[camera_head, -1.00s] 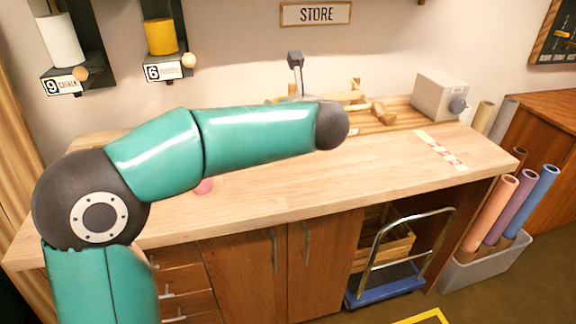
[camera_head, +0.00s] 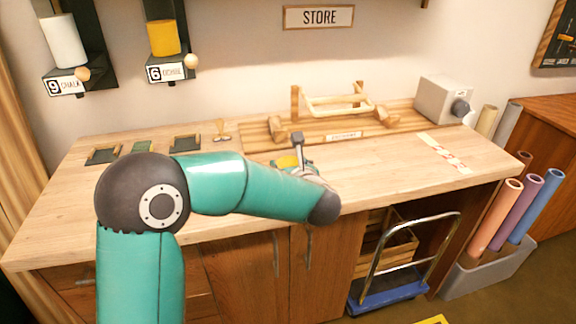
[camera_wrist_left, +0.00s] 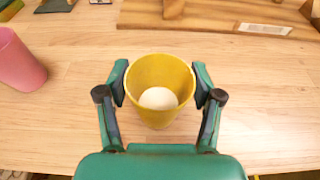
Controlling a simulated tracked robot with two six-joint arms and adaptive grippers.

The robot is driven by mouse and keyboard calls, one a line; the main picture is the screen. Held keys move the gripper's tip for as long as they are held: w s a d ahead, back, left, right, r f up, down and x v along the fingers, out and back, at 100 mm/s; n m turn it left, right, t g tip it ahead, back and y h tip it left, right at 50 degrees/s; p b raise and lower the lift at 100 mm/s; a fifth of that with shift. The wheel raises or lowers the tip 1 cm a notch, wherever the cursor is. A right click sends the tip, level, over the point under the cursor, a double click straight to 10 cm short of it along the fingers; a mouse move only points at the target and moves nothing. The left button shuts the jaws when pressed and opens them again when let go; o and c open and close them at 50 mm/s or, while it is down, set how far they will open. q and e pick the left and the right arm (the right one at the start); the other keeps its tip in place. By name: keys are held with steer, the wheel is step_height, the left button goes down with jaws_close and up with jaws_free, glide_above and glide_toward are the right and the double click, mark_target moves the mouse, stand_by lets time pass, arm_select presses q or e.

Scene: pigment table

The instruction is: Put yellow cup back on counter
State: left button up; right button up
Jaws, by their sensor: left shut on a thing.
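The yellow cup (camera_wrist_left: 160,118) is upright between the two fingers of my left gripper (camera_wrist_left: 160,88), which is shut on it from both sides. A white, rounded thing or fill (camera_wrist_left: 158,98) shows inside the cup. In the head view only a bit of the yellow cup (camera_head: 287,161) shows behind my left arm, over the middle of the wooden counter (camera_head: 400,165). I cannot tell whether its base touches the counter top. My right gripper is not in view.
A wooden rack (camera_head: 338,103) on a board and a grey box (camera_head: 441,98) sit at the back. Small dark trays (camera_head: 103,155) lie at the left. The counter's right front is mostly clear.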

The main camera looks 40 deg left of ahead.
arm_select(q)
steer(key=shift+f, duration=0.1)
steer(key=o, duration=1.2)
steer(key=shift+c, duration=0.2)
steer(key=b+v, duration=0.1)
steer(key=v, duration=1.1)
steer(key=shift+b, duration=0.3)
